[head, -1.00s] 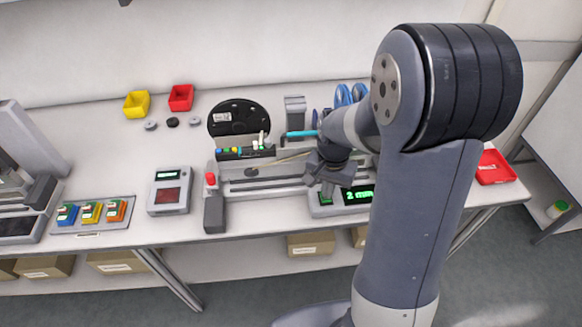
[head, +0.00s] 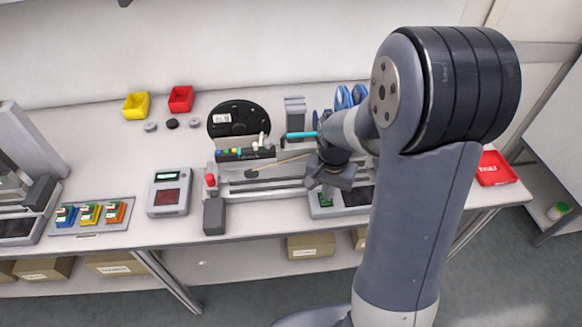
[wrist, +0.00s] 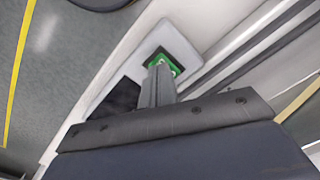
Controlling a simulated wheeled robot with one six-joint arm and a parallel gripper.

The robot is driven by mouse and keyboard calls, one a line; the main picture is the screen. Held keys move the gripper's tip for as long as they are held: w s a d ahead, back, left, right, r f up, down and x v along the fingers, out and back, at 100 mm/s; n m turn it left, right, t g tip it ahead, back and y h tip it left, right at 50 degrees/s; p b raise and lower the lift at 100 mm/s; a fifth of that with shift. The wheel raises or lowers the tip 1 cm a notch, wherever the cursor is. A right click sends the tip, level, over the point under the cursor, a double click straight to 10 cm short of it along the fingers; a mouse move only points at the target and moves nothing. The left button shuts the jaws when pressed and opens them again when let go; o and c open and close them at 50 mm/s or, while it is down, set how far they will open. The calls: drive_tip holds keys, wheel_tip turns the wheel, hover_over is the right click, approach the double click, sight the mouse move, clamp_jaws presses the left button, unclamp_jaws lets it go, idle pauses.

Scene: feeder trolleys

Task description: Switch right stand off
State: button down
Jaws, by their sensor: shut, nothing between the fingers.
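The right stand (head: 316,208) is a grey box at the front edge of the bench, partly behind my arm. Its display (head: 357,196) is dark. A green switch (head: 326,200) is at its left end. My gripper (head: 328,192) is shut and empty, with its tips at the green switch. In the wrist view my narrow closed fingers (wrist: 160,82) reach to the green switch (wrist: 166,60) and cover part of it. The dark display (wrist: 113,102) is beside them. I cannot tell whether the tips are pressing the switch.
A grey box (head: 155,206) with a small lit display stands left of the feeder rail (head: 267,189). A red knob (head: 210,181) rises at the rail's left end. Farther left is a tray (head: 90,229) of coloured blocks. A red tray (head: 497,168) is right of my arm.

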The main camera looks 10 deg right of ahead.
wheel_tip(320, 180, up, 7)
drive_tip(key=p, duration=0.4)
drive_tip(key=shift+f+p, duration=0.2)
drive_tip(key=shift+p, duration=0.15)
drive_tip(key=shift+f, duration=0.1)
